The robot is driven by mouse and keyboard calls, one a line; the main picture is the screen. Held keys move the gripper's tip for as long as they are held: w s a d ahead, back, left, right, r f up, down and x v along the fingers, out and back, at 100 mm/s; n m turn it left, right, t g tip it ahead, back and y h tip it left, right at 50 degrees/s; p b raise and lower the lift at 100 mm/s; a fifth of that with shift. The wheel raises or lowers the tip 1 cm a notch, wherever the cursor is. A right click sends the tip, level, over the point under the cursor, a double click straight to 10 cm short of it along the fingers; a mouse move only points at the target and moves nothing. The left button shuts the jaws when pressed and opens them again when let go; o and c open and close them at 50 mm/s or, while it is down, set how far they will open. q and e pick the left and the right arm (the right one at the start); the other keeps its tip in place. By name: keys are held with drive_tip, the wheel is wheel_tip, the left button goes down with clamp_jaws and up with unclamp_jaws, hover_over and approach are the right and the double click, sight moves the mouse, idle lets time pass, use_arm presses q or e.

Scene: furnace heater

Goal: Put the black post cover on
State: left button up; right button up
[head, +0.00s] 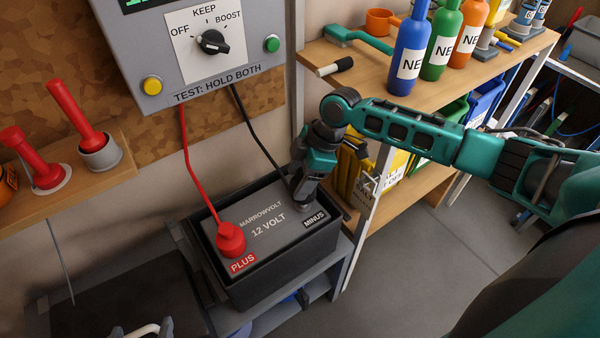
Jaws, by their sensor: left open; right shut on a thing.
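The battery (270,222) is a dark grey box marked 12 VOLT. A red cover (231,240) sits at its PLUS corner, with a red cable rising from it. My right gripper (304,196) points down at the MINUS corner and is shut on a small dark thing, apparently the black post cover (305,207). The black cable (258,135) runs down behind this gripper. The gripper hides most of the cover and the minus post, so I cannot tell whether the cover is seated. My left gripper (143,331) shows only partly at the bottom edge, open, away from the battery.
The grey control box (215,45) hangs above the battery, with a knob and two buttons. A wooden shelf (95,160) at left holds red-handled tools. Bottles (409,55) stand on the right shelf behind my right arm. Clear floor (430,265) lies at lower right.

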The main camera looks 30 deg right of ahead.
drive_tip(key=shift+p, duration=1.05)
idle(1.2)
drive_tip(key=shift+f+b, duration=0.35)
drive_tip(key=shift+f, duration=0.1)
drive_tip(key=shift+f+b, duration=1.05)
drive_tip(key=shift+f, duration=0.7)
drive_tip(key=o, duration=1.1)
drive_tip(key=shift+r, duration=0.1)
